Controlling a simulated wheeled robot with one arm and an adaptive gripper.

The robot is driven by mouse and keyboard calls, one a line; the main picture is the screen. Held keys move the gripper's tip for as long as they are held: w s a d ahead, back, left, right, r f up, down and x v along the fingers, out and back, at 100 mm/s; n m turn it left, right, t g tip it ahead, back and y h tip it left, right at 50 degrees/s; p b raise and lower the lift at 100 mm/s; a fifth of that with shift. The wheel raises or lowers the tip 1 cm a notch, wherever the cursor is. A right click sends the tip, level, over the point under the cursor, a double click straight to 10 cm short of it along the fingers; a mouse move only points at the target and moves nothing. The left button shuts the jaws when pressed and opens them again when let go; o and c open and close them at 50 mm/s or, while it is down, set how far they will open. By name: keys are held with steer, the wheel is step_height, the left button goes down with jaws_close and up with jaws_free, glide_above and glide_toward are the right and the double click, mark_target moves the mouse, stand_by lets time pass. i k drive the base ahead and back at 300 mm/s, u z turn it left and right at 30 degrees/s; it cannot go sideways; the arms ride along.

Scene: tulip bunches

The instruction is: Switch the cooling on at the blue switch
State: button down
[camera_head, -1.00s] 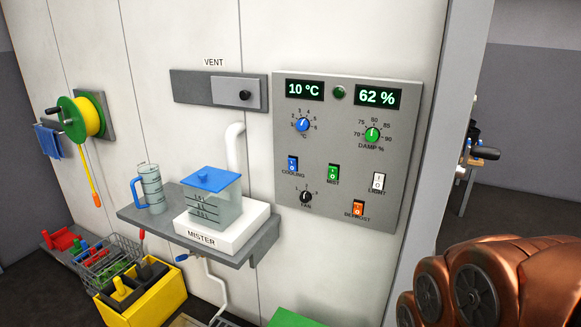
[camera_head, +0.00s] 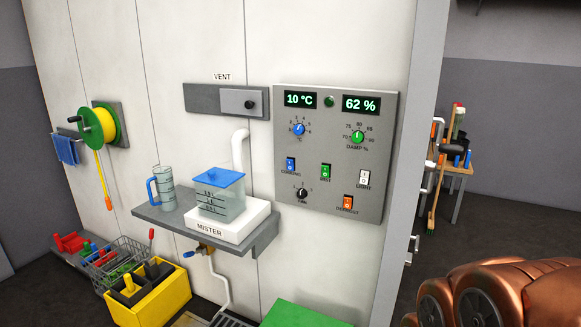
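The blue cooling switch (camera_head: 291,165) is a small rocker on the left of the grey control panel (camera_head: 320,213), under the blue temperature dial (camera_head: 298,129). It is too small to tell which way it is pressed. The panel display (camera_head: 300,100) reads 10 °C, and the other display (camera_head: 361,104) reads 62 %. A round green lamp (camera_head: 329,101) sits between the displays. The copper-coloured links of my arm show at the bottom right, apart from the panel. My gripper is out of view.
Beside the cooling switch are a green mist switch (camera_head: 326,172), a white light switch (camera_head: 364,177) and an orange defrost switch (camera_head: 348,202). A grey shelf (camera_head: 180,216) with the mister (camera_head: 210,228) juts out left of the panel. A green box top (camera_head: 305,314) lies below.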

mark_target(289, 162)
steer(key=u, duration=0.75)
steer(key=i, duration=0.45)
steer(key=u, duration=0.75)
